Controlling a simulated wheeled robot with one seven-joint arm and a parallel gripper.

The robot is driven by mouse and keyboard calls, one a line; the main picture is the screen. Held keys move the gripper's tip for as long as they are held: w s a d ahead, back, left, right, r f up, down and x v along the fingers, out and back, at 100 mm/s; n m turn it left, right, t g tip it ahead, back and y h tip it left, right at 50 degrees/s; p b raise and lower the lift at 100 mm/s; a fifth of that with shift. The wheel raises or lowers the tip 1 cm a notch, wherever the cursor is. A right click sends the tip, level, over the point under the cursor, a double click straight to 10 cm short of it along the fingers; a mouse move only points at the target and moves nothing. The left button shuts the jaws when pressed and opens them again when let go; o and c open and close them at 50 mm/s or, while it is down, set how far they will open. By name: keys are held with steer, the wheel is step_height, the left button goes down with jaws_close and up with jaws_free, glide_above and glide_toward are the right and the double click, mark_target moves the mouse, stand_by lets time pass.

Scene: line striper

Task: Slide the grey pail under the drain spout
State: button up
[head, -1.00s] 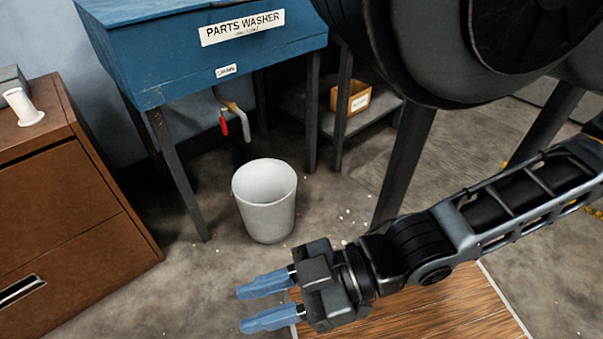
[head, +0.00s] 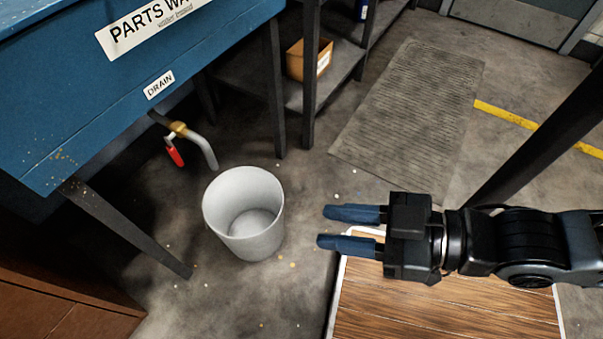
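The grey pail (head: 245,240) stands upright and looks empty on the concrete floor in the head view. The drain spout (head: 205,150) is a bent grey pipe with a brass valve and a red handle (head: 174,153), under the blue parts washer (head: 150,90). The pail is in front of the spout and a little to its right in the picture; the spout tip appears just behind its rim. My gripper (head: 345,228) is right of the pail, pointing left toward it. Its two blue fingers are apart with nothing between them, and a gap separates them from the pail.
A wooden board surface with a pale edge (head: 440,295) lies below my gripper. The washer's leg (head: 130,232) stands left of the pail. A shelf with an orange bin (head: 308,60) is behind. A brown cabinet (head: 60,305) is at lower left. A grey mat (head: 410,110) lies at back right.

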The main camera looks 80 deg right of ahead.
steer(key=shift+d, duration=0.35)
steer(key=shift+f, duration=0.1)
steer(key=w+d+f+m+g+h+b, duration=0.1)
steer(key=w+d+f+m+g, duration=0.15)
steer(key=f, duration=0.75)
steer(key=w+d+f+m+g+h, duration=0.1)
steer(key=w+d+f+m+g, duration=0.2)
steer(key=f, duration=0.6)
steer(key=w+d+f+m+g+h+b, duration=0.1)
steer(key=w+d+f+m+g, duration=0.2)
steer(key=f, duration=0.7)
steer(key=w+d+f+m+g+y+b, duration=0.2)
steer(key=w+d+f+m+g, duration=0.3)
steer(key=d, duration=0.9)
steer(key=w+f+m+y, duration=0.1)
steer(key=w+f+m, duration=0.2)
steer(key=w+f, duration=0.1)
steer(key=shift+d+f+g, duration=0.35)
steer(key=shift+f, duration=0.2)
steer(key=shift+w, duration=0.1)
